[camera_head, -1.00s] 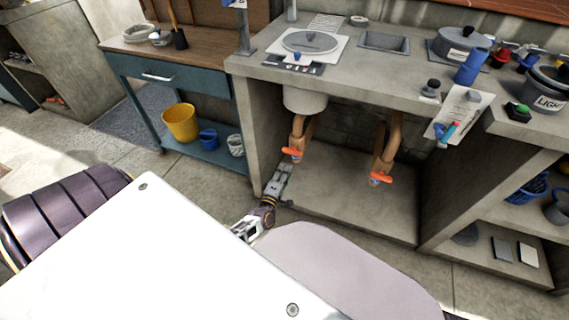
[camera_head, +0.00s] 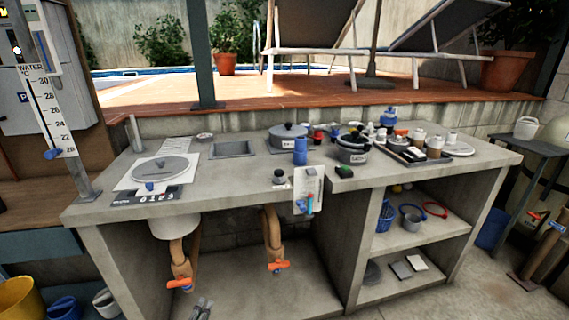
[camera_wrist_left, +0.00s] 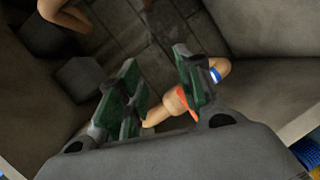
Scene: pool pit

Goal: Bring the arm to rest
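My left gripper (camera_head: 203,308) shows at the bottom edge of the head view, just below and right of the left pipe's orange valve handle (camera_head: 179,283). In the left wrist view the gripper (camera_wrist_left: 158,88) is open, its green-padded fingers apart. A tan pipe (camera_wrist_left: 155,115) with an orange handle (camera_wrist_left: 184,104) shows beyond and partly between the fingers. I see nothing held, and cannot tell whether a finger touches the pipe. The second pipe (camera_head: 271,235) with its orange handle (camera_head: 277,265) hangs to the right. My right gripper is not in view.
The concrete counter (camera_head: 235,177) overhangs the pipes, with side walls around the open bay. Pots, a blue bottle (camera_head: 300,151) and a tray (camera_head: 416,155) of containers stand on top. Shelves (camera_head: 412,235) are to the right; a yellow bucket (camera_head: 20,300) stands lower left.

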